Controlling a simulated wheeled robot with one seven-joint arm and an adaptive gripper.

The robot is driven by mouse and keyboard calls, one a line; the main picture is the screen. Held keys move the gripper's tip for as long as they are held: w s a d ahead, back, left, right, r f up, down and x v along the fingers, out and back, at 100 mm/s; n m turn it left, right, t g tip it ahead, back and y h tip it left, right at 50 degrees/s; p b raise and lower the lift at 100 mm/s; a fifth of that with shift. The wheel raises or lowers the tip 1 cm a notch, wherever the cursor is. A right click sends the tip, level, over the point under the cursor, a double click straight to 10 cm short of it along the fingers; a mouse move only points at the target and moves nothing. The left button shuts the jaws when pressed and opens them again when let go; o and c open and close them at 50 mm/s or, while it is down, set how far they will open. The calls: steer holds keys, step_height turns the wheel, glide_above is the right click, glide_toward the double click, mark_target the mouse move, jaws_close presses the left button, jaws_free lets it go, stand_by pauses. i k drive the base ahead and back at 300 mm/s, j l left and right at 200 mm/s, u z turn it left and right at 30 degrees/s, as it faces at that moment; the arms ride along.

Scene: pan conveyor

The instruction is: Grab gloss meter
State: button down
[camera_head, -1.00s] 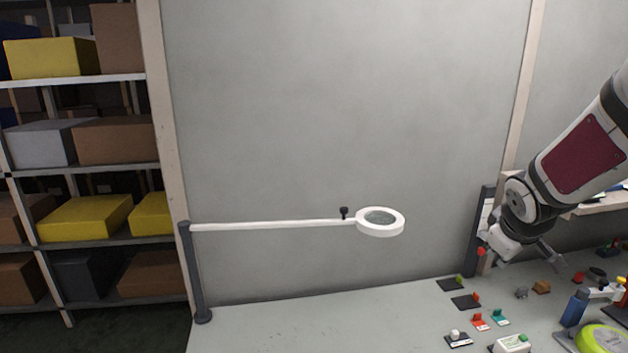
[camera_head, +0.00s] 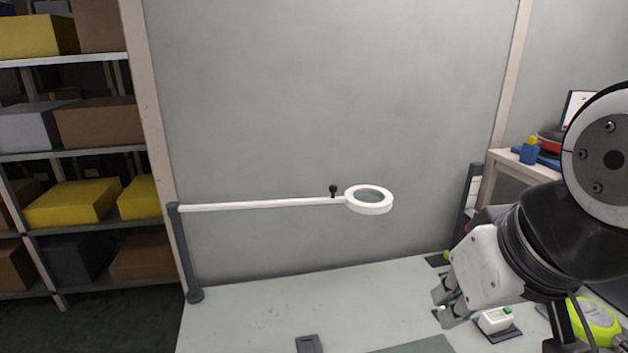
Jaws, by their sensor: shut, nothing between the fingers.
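My arm hides much of the bench on the right, including most of the small items there.
A ring magnifier lamp (camera_head: 369,210) reaches over the bench (camera_head: 240,330) on a long white arm. A yellow-green device (camera_head: 598,322) lies at the lower right. A dark small plate (camera_head: 309,344) and a green mat (camera_head: 415,346) lie at the front. The left bench is clear.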

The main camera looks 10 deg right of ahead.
mark_target(492, 322)
steer(key=k+l+z, duration=0.1)
steer(key=z, duration=0.3)
steer(key=l+z, duration=0.1)
steer(key=z, duration=0.3)
steer(key=i+l+u, duration=0.2)
steer(key=l, duration=0.2)
steer(key=l+u, duration=0.2)
steer(key=l, duration=0.2)
